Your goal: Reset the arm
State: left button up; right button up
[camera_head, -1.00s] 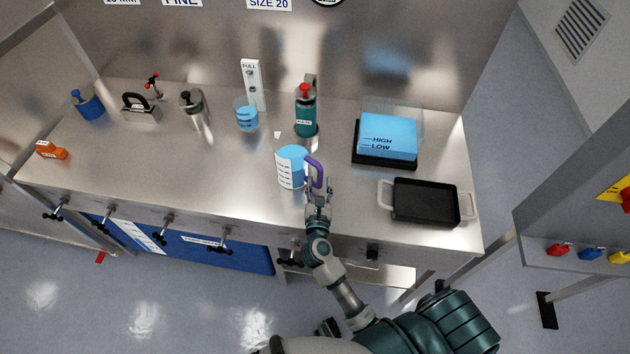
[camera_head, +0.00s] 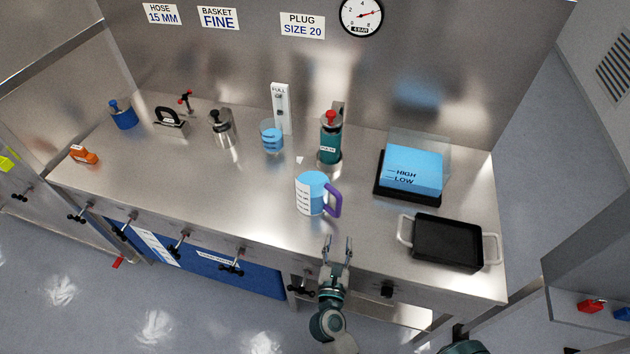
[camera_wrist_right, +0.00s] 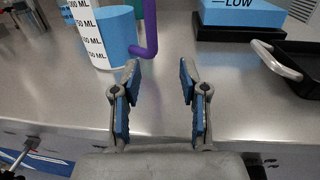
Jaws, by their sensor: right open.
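My right gripper (camera_head: 337,250) is open and empty at the front edge of the steel bench (camera_head: 250,200). Its two blue-padded fingers also show apart in the right wrist view (camera_wrist_right: 158,85), with nothing between them. A blue measuring jug (camera_head: 312,193) with a white scale and a purple handle stands upright on the bench, just beyond the gripper and clear of it. The jug (camera_wrist_right: 108,35) is at the upper left in the right wrist view, its top cut off. My left gripper is not in view.
A black tray (camera_head: 447,243) with pale handles lies to the right of the gripper. Valve handles (camera_head: 232,262) stick out along the bench front.

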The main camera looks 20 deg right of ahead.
jog(key=shift+d, duration=0.15)
jog(key=s+a+r+n+t+y, duration=0.1)
jog(key=a+r+n+t+y, duration=0.1)
jog(key=a+n+y, duration=0.75)
jog(key=s+a+r+n+t+y, duration=0.1)
jog(key=a+r+n+t+y, duration=0.3)
jog(key=n, duration=1.1)
jog(key=s+a+f+n+g+y, duration=0.1)
jog(key=s+f+n+g+y, duration=0.3)
jog(key=f+n+g, duration=0.6)
jog(key=s+d+f+n+g+h, duration=0.9)
jog(key=s+d+f, duration=0.4)
jog(key=d+f, duration=0.2)
jog(key=s+f, duration=0.2)
jog(key=f, duration=1.2)
jog(key=s+f+g, duration=0.1)
jog(key=s+f, duration=0.1)
jog(key=f, duration=1.2)
jog(key=shift+s, duration=0.4)
